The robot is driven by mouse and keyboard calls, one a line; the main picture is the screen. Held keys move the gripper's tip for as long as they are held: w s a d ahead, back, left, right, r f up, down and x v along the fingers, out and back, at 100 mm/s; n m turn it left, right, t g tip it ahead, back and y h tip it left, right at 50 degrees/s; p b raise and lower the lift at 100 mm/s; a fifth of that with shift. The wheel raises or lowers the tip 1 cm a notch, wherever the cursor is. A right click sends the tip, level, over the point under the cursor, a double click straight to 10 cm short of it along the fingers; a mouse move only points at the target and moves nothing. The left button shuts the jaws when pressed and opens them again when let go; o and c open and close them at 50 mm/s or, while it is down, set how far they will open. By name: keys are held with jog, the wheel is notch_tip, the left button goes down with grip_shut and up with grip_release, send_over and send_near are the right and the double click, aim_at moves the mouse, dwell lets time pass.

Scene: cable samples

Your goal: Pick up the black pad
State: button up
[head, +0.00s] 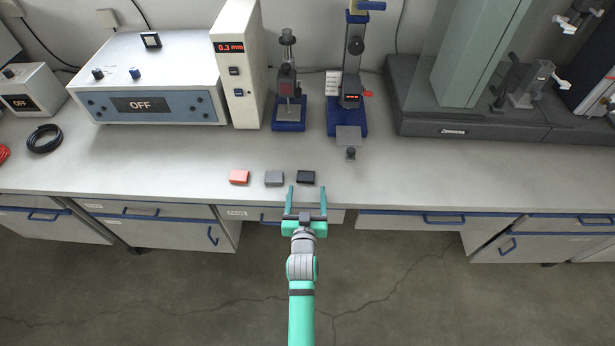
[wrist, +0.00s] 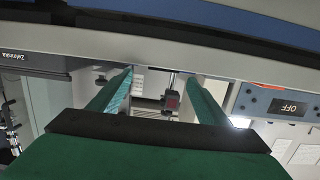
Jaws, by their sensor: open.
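The black pad (head: 306,177) is a small dark block lying on the grey bench top near its front edge, at the right end of a row of three. A grey pad (head: 274,178) lies to its left, and a red pad (head: 239,177) lies at the left end. My gripper (head: 306,190) is open and empty, with its two teal fingers pointing toward the bench edge just in front of the black pad. In the wrist view my gripper (wrist: 165,72) shows its two fingers apart with nothing between them. I cannot make out the pad in the wrist view.
Two blue-based test stands (head: 288,115) (head: 347,115) stand behind the pads. A white thickness display unit (head: 240,70) and a box reading OFF (head: 150,85) stand at the back left. A dark machine base (head: 450,120) is at the right. The bench around the pads is clear.

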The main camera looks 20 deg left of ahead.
aim_at(306, 177)
jog(key=shift+w+a+f, duration=0.1)
jog(key=shift+w+a, duration=0.25)
jog(key=shift+w, duration=0.15)
jog(key=shift+x, duration=2.65)
jog(key=shift+a, duration=0.1)
jog(key=c, duration=1.2)
